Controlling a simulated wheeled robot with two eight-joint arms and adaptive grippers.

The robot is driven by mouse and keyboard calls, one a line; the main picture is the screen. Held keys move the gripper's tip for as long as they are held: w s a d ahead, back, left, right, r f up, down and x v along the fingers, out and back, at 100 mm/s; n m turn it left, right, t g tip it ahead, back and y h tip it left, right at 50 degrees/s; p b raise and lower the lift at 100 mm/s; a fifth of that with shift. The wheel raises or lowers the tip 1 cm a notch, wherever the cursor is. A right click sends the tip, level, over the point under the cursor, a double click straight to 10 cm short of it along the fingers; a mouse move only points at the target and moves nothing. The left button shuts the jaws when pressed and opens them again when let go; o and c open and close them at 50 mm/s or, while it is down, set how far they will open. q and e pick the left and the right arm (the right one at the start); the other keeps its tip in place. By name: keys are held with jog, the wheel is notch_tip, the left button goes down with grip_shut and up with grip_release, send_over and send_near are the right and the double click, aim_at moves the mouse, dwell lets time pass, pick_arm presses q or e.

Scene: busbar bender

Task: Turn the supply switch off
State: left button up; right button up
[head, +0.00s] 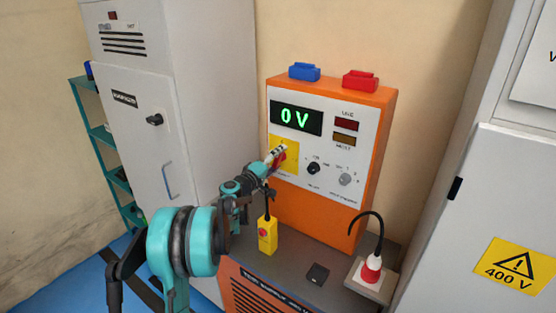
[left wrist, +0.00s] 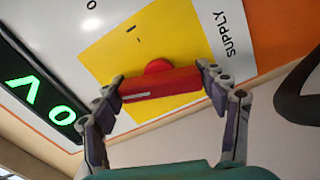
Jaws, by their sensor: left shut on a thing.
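The supply switch (left wrist: 160,84) is a red handle on a yellow plate, with the word SUPPLY beside the plate in the left wrist view. In the head view the switch (head: 280,157) is partly hidden by my gripper. My left gripper (left wrist: 161,86) has a finger at each end of the red handle and is shut on it. It also shows in the head view (head: 273,163) at the panel's left side. The display (head: 296,117) on the orange cabinet (head: 376,130) reads 0 V in green. My right gripper is not in view.
A red and white plug (head: 371,268) with a black cable stands at the right on the bench. Two knobs sit right of the switch. Grey cabinets flank the orange one.

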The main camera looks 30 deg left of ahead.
pick_arm(q)
jog(key=shift+n, duration=1.9)
jog(key=o, duration=1.2)
jog(key=shift+c, duration=0.2)
jog(key=s+a, duration=0.1)
jog(key=s, duration=1.1)
